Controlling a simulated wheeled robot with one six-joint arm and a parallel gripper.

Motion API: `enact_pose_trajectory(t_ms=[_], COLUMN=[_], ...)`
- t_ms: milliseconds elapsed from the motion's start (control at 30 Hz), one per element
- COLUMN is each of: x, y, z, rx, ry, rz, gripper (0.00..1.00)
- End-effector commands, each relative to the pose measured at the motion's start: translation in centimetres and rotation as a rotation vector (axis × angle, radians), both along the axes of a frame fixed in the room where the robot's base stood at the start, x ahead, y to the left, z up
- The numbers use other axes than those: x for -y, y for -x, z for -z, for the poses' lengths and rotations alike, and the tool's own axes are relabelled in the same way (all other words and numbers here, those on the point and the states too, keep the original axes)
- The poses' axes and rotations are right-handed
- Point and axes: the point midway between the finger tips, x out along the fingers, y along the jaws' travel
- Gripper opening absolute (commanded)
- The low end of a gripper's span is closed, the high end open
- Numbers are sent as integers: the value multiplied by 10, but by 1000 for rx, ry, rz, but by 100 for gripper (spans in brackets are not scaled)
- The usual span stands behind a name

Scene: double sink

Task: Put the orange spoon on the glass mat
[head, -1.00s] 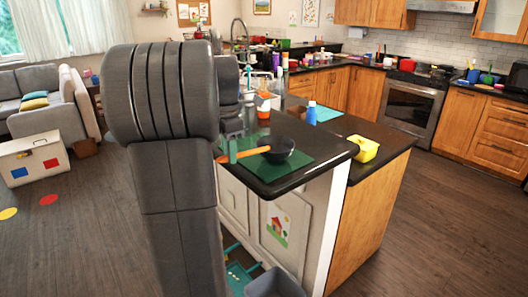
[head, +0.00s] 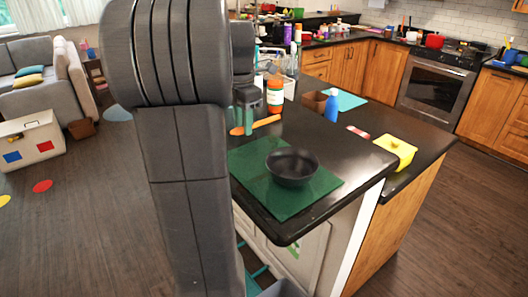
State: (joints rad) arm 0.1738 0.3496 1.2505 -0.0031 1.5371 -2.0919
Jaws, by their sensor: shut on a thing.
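The orange spoon (head: 266,123) is in my gripper (head: 246,128), which is shut on it. The spoon lies roughly level, with its handle pointing right, and shows just beyond the far edge of the green glass mat (head: 263,190). Its height over the counter is hard to tell. The mat lies flat at the counter's near corner. A black bowl (head: 292,168) stands on the mat, right of its middle. My arm hides part of the counter's left side.
An orange-labelled bottle (head: 275,95) stands close behind the spoon.

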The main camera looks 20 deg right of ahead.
Motion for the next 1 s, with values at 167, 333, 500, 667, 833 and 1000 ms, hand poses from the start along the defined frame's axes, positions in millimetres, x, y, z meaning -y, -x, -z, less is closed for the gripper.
enact_pose_trajectory(t_ms=[167,333,500,667,833,1000], x=[0,0,0,0,0,0], y=[1,0,1,1,0,0], z=[35,52,75,87,87,90], rx=[-4,-3,-4,-2,-1,-1], ry=[-1,0,-1,0,0,0], rz=[0,0,0,0,0,1], gripper=[10,10,10,10,10,34])
